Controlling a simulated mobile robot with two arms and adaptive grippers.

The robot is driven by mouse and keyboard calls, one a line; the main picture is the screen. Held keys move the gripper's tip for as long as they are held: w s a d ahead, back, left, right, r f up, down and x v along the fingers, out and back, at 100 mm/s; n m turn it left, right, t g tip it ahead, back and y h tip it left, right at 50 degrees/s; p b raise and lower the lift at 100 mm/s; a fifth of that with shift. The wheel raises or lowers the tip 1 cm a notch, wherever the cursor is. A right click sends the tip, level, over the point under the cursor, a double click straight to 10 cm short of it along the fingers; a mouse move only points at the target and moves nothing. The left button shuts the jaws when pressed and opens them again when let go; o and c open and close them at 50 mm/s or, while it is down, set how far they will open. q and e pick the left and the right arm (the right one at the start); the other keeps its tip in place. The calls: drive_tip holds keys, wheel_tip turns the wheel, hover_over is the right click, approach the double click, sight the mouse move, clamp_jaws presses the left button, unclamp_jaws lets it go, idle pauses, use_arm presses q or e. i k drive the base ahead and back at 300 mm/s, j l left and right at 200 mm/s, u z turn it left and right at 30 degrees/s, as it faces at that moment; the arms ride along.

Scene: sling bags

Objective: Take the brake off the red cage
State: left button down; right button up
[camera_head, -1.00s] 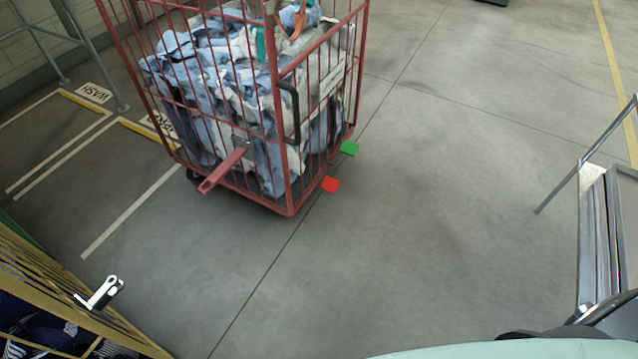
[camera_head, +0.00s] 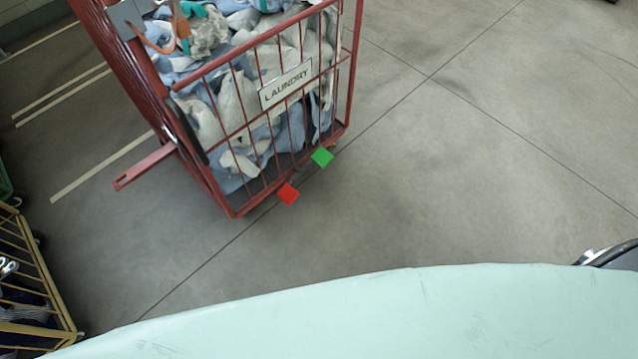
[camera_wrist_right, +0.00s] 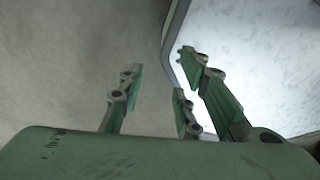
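The red cage (camera_head: 237,130) stands at the upper left of the head view, full of blue and white laundry, with a LAUNDRY sign (camera_head: 286,84) on its near side. At the foot of that side are a red pedal (camera_head: 288,194) and, to its right, a green pedal (camera_head: 322,157). Whether either is pressed down I cannot tell. My right gripper (camera_wrist_right: 160,88) shows in the right wrist view with its fingers spread and nothing between them. Neither gripper shows in the head view, so no gripper is seen touching the cage.
A red bar (camera_head: 146,167) juts out from the cage's left side. A yellow-framed cage (camera_head: 42,265) with dark cloth stands at the lower left. The grey floor (camera_head: 450,170) right of the red cage is clear. White lines mark the floor at left.

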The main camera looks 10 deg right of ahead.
sight(322, 157)
drive_tip(key=i+l, duration=0.1)
drive_tip(key=l, duration=0.4)
drive_tip(key=i+l, duration=0.1)
drive_tip(key=l, duration=0.35)
drive_tip(key=i+l, duration=0.1)
drive_tip(key=l, duration=0.4)
drive_tip(key=i+l, duration=0.1)
drive_tip(key=l, duration=0.85)
drive_tip(key=i, duration=0.05)
